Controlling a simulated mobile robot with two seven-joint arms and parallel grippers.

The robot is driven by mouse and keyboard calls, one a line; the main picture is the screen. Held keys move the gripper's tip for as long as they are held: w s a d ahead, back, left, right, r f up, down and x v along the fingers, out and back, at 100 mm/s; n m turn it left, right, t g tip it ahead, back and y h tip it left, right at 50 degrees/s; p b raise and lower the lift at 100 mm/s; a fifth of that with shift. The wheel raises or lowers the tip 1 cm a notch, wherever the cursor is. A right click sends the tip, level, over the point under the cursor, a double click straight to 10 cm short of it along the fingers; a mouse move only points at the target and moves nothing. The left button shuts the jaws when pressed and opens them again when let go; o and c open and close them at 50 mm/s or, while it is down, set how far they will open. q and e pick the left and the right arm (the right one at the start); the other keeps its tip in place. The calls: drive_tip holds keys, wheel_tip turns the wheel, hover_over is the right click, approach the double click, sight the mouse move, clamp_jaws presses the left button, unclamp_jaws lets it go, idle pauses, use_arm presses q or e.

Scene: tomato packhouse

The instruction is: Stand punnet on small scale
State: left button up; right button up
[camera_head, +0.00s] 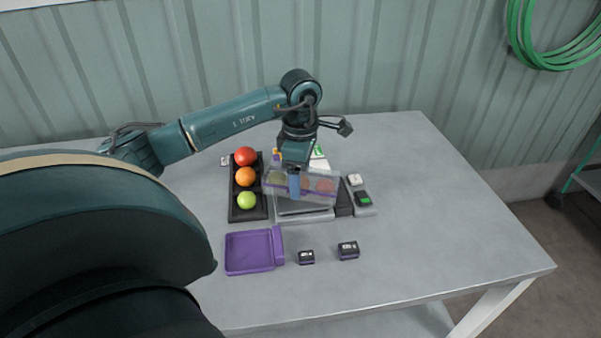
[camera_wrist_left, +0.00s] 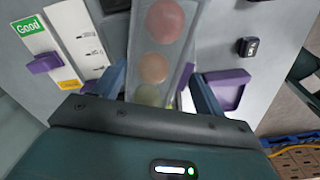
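A clear punnet (camera_head: 326,188) with green, orange and red tomatoes lies lengthwise across the picture, over the small scale. My left gripper (camera_head: 294,186) comes down on it from above, with one finger in front of its near side. In the wrist view the punnet (camera_wrist_left: 160,60) sits between both fingers of my left gripper (camera_wrist_left: 161,88), and they look closed on its sides. The small scale (camera_head: 304,215), a grey flat plate, shows below the punnet. The punnet appears slightly above the plate; whether they touch is unclear. My right gripper is not in view.
A black tray (camera_head: 234,212) with red, orange and green tomatoes stands left of the scale. A purple tray (camera_head: 250,253) and two small dark blocks (camera_head: 306,257) (camera_head: 348,250) lie in front. A green-screened device (camera_head: 364,198) is at right. The table's right side is clear.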

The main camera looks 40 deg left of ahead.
use_arm(q)
drive_tip(key=o, duration=0.4)
drive_tip(key=shift+c, duration=0.2)
drive_tip(key=shift+r, duration=0.6)
wheel_tip(320, 180, up, 11)
drive_tip(key=p, duration=0.1)
